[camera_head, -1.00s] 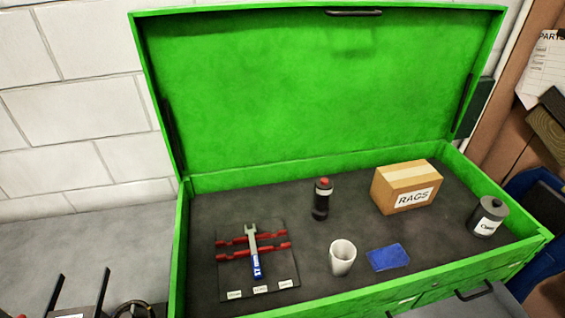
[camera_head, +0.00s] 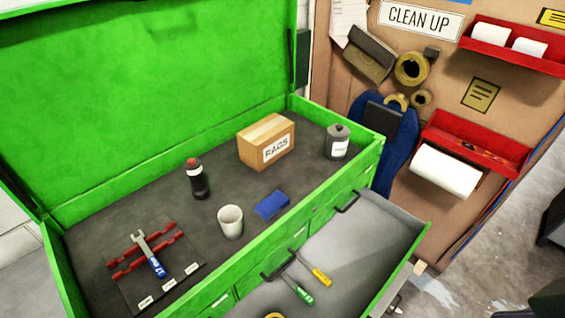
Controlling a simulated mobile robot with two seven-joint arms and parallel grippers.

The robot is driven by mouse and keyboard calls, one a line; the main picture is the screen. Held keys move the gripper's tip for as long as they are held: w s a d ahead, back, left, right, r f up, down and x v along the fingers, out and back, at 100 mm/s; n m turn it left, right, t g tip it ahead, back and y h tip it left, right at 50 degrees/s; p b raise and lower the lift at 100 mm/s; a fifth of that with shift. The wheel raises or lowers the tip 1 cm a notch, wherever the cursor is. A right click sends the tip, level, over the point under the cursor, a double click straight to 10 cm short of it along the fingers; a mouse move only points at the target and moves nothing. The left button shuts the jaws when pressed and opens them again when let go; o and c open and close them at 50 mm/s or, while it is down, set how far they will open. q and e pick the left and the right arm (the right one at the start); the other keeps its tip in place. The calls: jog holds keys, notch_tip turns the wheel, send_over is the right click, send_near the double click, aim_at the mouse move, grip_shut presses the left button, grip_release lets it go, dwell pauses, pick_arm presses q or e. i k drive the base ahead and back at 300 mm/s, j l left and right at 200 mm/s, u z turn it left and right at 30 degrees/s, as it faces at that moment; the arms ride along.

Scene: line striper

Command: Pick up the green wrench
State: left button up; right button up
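A tool with a green handle (camera_head: 304,296) and a thin grey shaft lies in the open drawer (camera_head: 372,235) at the bottom centre of the head view. Its head is too small to tell clearly, so I cannot confirm that it is a wrench. A similar tool with a yellow handle (camera_head: 320,276) lies just above and right of it. A wrench with a blue handle (camera_head: 157,266) rests on the red-railed holder (camera_head: 124,288) in the chest's top tray. Neither of my grippers shows in the current view.
The green chest (camera_head: 225,272) has its lid up. Its tray holds a dark bottle (camera_head: 197,180), white cup (camera_head: 230,222), blue cloth-like item (camera_head: 271,205), rags box (camera_head: 265,142) and grey can (camera_head: 337,142). A board with red shelves (camera_head: 470,145) stands at right.

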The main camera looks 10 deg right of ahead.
aim_at(299, 291)
jog(key=k+l+z, duration=0.15)
jog(key=z, duration=0.15)
jog(key=k+l+u, duration=0.4)
jog(key=k+l, duration=0.3)
jog(key=i+j, duration=0.1)
jog(key=i, duration=0.5)
jog(key=j+z, duration=0.25)
jog(key=j, duration=0.7)
jog(key=k, duration=0.05)
